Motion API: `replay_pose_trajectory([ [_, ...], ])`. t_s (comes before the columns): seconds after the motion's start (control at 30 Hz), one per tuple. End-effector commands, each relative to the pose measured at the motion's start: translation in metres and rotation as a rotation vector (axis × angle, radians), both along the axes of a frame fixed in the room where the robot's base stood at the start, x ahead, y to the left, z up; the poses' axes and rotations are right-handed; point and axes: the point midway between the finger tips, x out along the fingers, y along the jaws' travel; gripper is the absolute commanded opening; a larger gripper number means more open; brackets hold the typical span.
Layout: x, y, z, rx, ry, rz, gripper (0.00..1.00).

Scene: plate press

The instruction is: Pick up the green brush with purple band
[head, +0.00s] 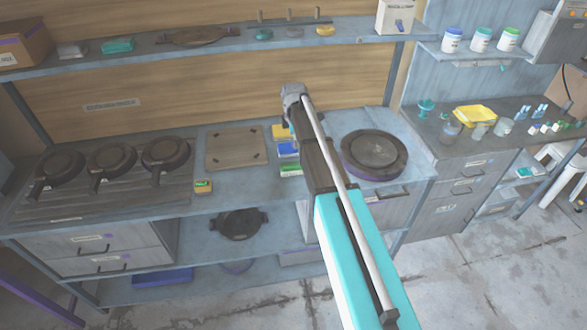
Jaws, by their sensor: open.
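I cannot make out a green brush with a purple band in the head view. A small green, yellow and red item (203,186) lies at the front of the worktop, left of centre; it is too small to identify. My arm reaches from the lower right to the middle of the worktop. My gripper (292,96) is at its far end, open, in front of the back panel. Its fingers are hard to make out, and the arm hides part of the worktop.
Three dark pans (111,160) stand on the left and a round plate (375,152) on the right. A flat square board (236,147) lies between. Yellow, blue and green items (288,150) sit beside my arm. A shelf (130,57) runs above. A yellow tray (474,116) is at right.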

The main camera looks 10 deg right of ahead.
Motion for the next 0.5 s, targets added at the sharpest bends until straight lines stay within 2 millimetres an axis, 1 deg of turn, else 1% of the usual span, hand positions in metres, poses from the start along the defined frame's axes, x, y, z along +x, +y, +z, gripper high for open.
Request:
replay_pose_trajectory([
  [0.5,0.0,0.002,-0.038,0.0,0.0,0.002,0.97],
])
